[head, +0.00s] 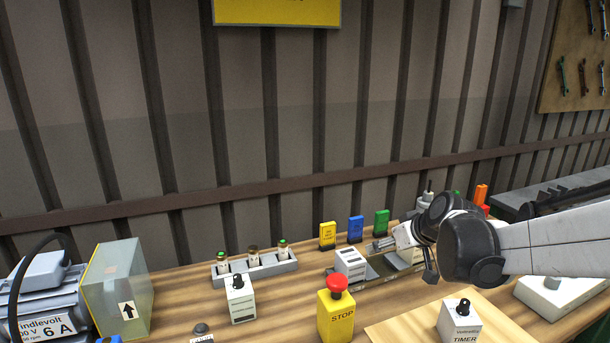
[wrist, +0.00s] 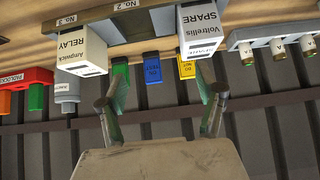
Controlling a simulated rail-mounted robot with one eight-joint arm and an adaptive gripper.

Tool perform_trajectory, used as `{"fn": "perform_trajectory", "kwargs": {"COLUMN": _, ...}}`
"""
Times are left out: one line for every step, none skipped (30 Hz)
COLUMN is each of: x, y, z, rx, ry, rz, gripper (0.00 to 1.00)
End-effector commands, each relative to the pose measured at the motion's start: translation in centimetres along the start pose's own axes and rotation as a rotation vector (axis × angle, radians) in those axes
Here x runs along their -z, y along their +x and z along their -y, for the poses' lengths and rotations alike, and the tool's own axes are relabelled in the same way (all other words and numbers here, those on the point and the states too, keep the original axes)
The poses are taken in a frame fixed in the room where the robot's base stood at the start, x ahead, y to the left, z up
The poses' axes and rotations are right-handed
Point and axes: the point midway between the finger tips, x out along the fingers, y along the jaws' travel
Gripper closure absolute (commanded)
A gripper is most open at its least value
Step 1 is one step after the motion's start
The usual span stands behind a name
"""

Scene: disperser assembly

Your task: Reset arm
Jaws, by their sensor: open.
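My gripper (head: 430,268) is at the right of the bench in the head view, held above the wooden top. In the wrist view my gripper (wrist: 160,108) has its two fingers spread apart with nothing between them. In the wrist view a white Ampwick relay block (wrist: 82,52) is beyond the left finger and a white Voltrellis spare block (wrist: 202,30) is beyond the right finger. Both sit on a grey rail marked No. 2 and No. 3. In the head view one white block (head: 350,263) shows on the rail; my wrist partly hides the other.
A red-topped yellow stop button (head: 336,308), a white knob box (head: 240,298) and a timer box (head: 460,322) stand in front. Yellow (head: 327,235), blue (head: 356,229) and green (head: 381,222) blocks stand behind. A fuse tray (head: 255,270) and a clear box (head: 120,290) are left.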

Motion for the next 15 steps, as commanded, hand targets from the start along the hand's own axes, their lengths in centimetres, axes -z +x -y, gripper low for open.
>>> {"fn": "perform_trajectory", "kwargs": {"x": -0.3, "y": -0.8, "z": 0.6, "rx": -0.002, "ry": 0.003, "rz": 0.006, "gripper": 0.32}}
{"fn": "perform_trajectory", "kwargs": {"x": -0.4, "y": -1.1, "z": 0.8, "rx": -0.003, "ry": 0.007, "rz": 0.009, "gripper": 0.32}}
{"fn": "perform_trajectory", "kwargs": {"x": -0.6, "y": -1.6, "z": 1.1, "rx": -0.006, "ry": 0.012, "rz": 0.013, "gripper": 0.32}}
{"fn": "perform_trajectory", "kwargs": {"x": -0.7, "y": -1.9, "z": 1.3, "rx": -0.008, "ry": 0.015, "rz": 0.017, "gripper": 0.32}}
{"fn": "perform_trajectory", "kwargs": {"x": -0.9, "y": -2.3, "z": 1.6, "rx": -0.01, "ry": 0.018, "rz": 0.02, "gripper": 0.32}}
{"fn": "perform_trajectory", "kwargs": {"x": -1.0, "y": -2.8, "z": 1.9, "rx": -0.013, "ry": 0.024, "rz": 0.025, "gripper": 0.32}}
{"fn": "perform_trajectory", "kwargs": {"x": -1.2, "y": -3.2, "z": 2.2, "rx": -0.015, "ry": 0.028, "rz": 0.029, "gripper": 0.32}}
{"fn": "perform_trajectory", "kwargs": {"x": -1.4, "y": -3.6, "z": 2.4, "rx": -0.018, "ry": 0.032, "rz": 0.033, "gripper": 0.32}}
{"fn": "perform_trajectory", "kwargs": {"x": -1.8, "y": -4.2, "z": 2.8, "rx": -0.022, "ry": 0.038, "rz": 0.039, "gripper": 0.32}}
{"fn": "perform_trajectory", "kwargs": {"x": -2.0, "y": -4.7, "z": 3.1, "rx": -0.025, "ry": 0.043, "rz": 0.043, "gripper": 0.32}}
{"fn": "perform_trajectory", "kwargs": {"x": -2.3, "y": -5.3, "z": 3.5, "rx": -0.028, "ry": 0.05, "rz": 0.047, "gripper": 0.32}}
{"fn": "perform_trajectory", "kwargs": {"x": -2.7, "y": -6.0, "z": 3.9, "rx": -0.034, "ry": 0.056, "rz": 0.055, "gripper": 0.32}}
{"fn": "perform_trajectory", "kwargs": {"x": -3.0, "y": -6.6, "z": 4.3, "rx": -0.037, "ry": 0.063, "rz": 0.06, "gripper": 0.32}}
{"fn": "perform_trajectory", "kwargs": {"x": -3.4, "y": -7.2, "z": 4.7, "rx": -0.042, "ry": 0.069, "rz": 0.065, "gripper": 0.32}}
{"fn": "perform_trajectory", "kwargs": {"x": -4.0, "y": -8.0, "z": 5.2, "rx": -0.048, "ry": 0.077, "rz": 0.073, "gripper": 0.32}}
